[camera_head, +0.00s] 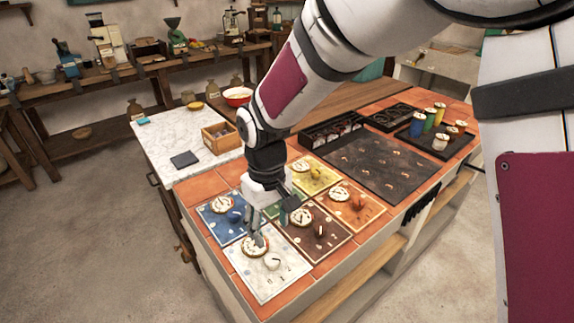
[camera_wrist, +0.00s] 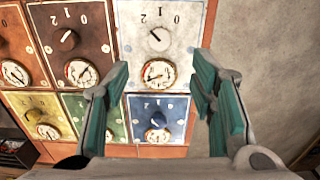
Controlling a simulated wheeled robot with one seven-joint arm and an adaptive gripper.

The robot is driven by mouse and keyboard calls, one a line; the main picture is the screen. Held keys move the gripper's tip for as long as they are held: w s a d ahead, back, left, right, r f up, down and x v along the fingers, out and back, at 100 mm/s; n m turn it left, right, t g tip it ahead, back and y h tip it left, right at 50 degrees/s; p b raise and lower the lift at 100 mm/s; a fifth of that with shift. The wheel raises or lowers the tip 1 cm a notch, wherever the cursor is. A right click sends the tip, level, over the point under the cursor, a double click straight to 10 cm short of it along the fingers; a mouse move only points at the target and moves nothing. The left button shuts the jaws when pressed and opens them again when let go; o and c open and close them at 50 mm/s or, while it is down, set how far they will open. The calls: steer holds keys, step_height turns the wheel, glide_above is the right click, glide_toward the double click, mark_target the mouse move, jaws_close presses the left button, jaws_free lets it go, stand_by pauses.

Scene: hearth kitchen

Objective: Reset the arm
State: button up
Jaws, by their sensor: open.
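My gripper (camera_head: 271,228) is open and empty, low over the front left of the tiled counter, above a group of coloured dial panels. In the wrist view its two green-padded fingers (camera_wrist: 162,75) stand wide apart, with nothing between them. Between and beyond them show a white panel (camera_wrist: 182,40) and a blue panel (camera_wrist: 176,107), each with a knob and a round gauge. In the head view the white panel (camera_head: 284,286) is at the near corner. The gripper partly hides the green panel. My arm reaches down from the upper right.
Brown (camera_head: 331,243), orange (camera_head: 366,213) and yellow (camera_head: 327,168) panels lie beside the gripper. A dark hob plate (camera_head: 375,165) and a tray of coloured jars (camera_head: 455,143) are to the right. A marble top (camera_head: 168,140) with a wooden box (camera_head: 222,138) stands behind left.

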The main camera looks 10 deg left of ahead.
steer(key=s+d+r+m+t, duration=0.2)
steer(key=s+d+r+m, duration=0.2)
steer(key=d+r, duration=1.15)
steer(key=s+d+r+m+t, duration=0.2)
steer(key=s+d+m, duration=0.3)
steer(key=s+d, duration=0.8)
steer(key=shift+s+r+p, duration=0.4)
steer(key=shift+s, duration=0.35)
steer(key=shift+a, duration=0.15)
